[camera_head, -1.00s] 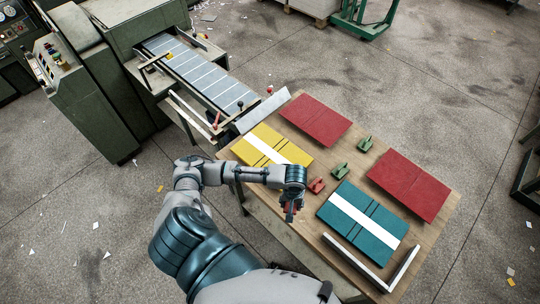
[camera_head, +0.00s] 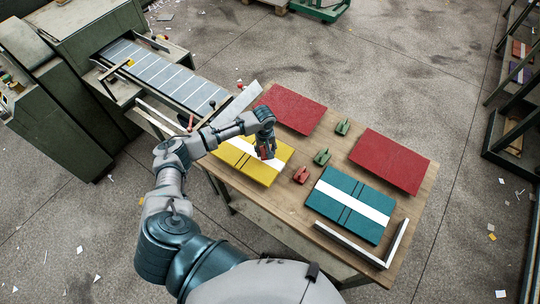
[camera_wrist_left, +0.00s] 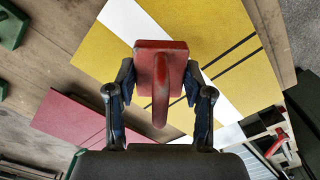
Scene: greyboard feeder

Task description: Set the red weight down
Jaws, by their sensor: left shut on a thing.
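My left gripper (camera_head: 264,146) is shut on a red weight (camera_wrist_left: 160,60), holding it by its curved red handle between the two fingers. In the head view the gripper is over the upper right part of the yellow board with a white strip (camera_head: 236,151). In the wrist view the weight's square base covers part of the white strip and yellow cover (camera_wrist_left: 205,28). I cannot tell whether the base touches the board. A second red weight (camera_head: 301,175) stands on the table, right of the yellow board. My right gripper is not in view.
Two green weights (camera_head: 322,157) (camera_head: 342,127) stand mid-table. Two red boards (camera_head: 292,108) (camera_head: 390,160) and a teal board with a white strip (camera_head: 334,212) lie around them. A white corner stop (camera_head: 352,246) is at the front. A conveyor (camera_head: 165,72) meets the table at the back left.

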